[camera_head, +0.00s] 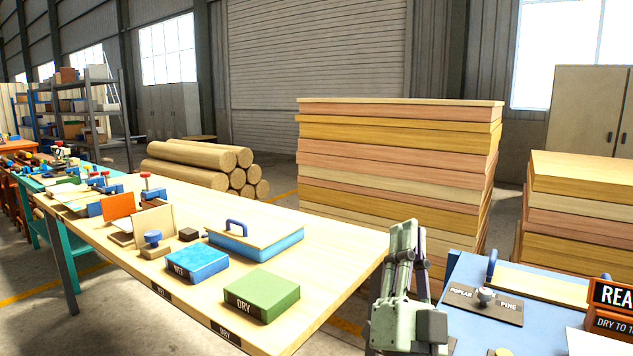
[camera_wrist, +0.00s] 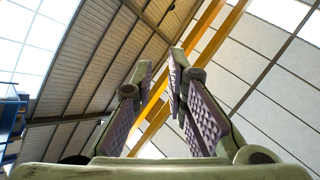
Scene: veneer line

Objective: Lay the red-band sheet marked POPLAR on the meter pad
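My gripper (camera_head: 408,230) points upward at the right end of the long wooden table in the head view. In the wrist view my gripper (camera_wrist: 162,62) shows two textured finger pads with a clear gap and nothing between them. I cannot make out a red band or a POPLAR mark on any sheet. A plate with a knob (camera_head: 484,296), lettered POPLAR and PINE, lies on the blue table to the right of my gripper. A pale board (camera_head: 540,284) lies behind it. I cannot tell which thing is the meter pad.
The wooden table (camera_head: 330,262) holds a blue WET block (camera_head: 197,264), a green DRY block (camera_head: 262,296) and a blue-handled, wood-topped tray (camera_head: 256,240). An orange sign (camera_head: 610,300) stands on the blue table (camera_head: 465,272). Tall board stacks (camera_head: 395,160) rise behind.

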